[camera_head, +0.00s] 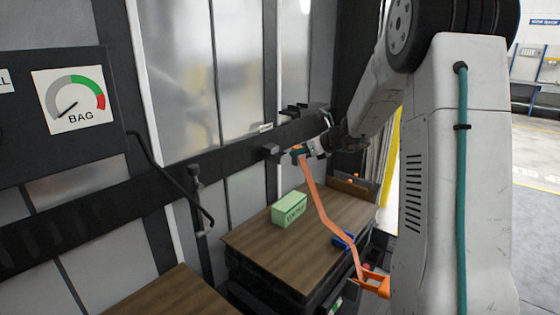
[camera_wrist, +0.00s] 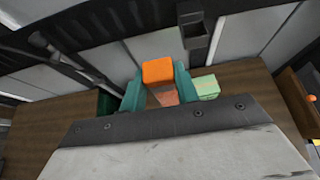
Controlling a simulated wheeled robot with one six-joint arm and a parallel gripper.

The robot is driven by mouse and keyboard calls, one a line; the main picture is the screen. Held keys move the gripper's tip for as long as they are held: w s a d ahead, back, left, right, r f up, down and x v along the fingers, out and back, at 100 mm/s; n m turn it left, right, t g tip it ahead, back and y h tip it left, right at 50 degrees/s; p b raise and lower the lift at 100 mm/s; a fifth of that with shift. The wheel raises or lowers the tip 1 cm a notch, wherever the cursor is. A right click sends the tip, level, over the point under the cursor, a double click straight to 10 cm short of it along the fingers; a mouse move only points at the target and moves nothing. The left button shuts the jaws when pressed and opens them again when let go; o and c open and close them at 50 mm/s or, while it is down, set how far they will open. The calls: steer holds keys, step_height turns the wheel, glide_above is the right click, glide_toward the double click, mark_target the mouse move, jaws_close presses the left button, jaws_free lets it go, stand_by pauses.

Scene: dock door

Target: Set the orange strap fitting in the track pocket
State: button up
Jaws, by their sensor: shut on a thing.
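My gripper (camera_head: 306,152) is shut on the orange strap fitting, whose orange block (camera_wrist: 158,72) sits between the teal fingers in the wrist view. In the head view the fitting is mostly hidden by the fingers. An orange strap (camera_head: 322,212) hangs from it down to an orange piece beside my body. The dark track (camera_head: 235,148) runs along the wall at gripper height. A dark box-shaped pocket (camera_wrist: 195,42) shows in the wrist view, ahead and slightly right of the fitting, apart from it. In the head view a dark block, perhaps this pocket, is just left of the fingertips.
A wooden-topped bench (camera_head: 265,250) below holds a green box (camera_head: 289,210) and a blue item (camera_head: 343,240). A bent black rod (camera_head: 172,178) juts from the wall at left, under a panel with a BAG gauge (camera_head: 73,98). Another wooden top (camera_head: 178,294) is nearer.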

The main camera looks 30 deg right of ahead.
steer(key=w, duration=0.5)
steer(key=w+d+f, duration=0.1)
steer(key=w, duration=0.4)
steer(key=w+d, duration=0.1)
steer(key=w, duration=0.4)
steer(key=shift+w+d+f, duration=0.15)
steer(key=shift+w+d, duration=0.05)
steer(key=shift+w, duration=0.15)
steer(key=shift+f, duration=1.7)
steer(key=shift+f, duration=0.2)
steer(key=o, duration=1)
steer(key=shift+r, duration=0.15)
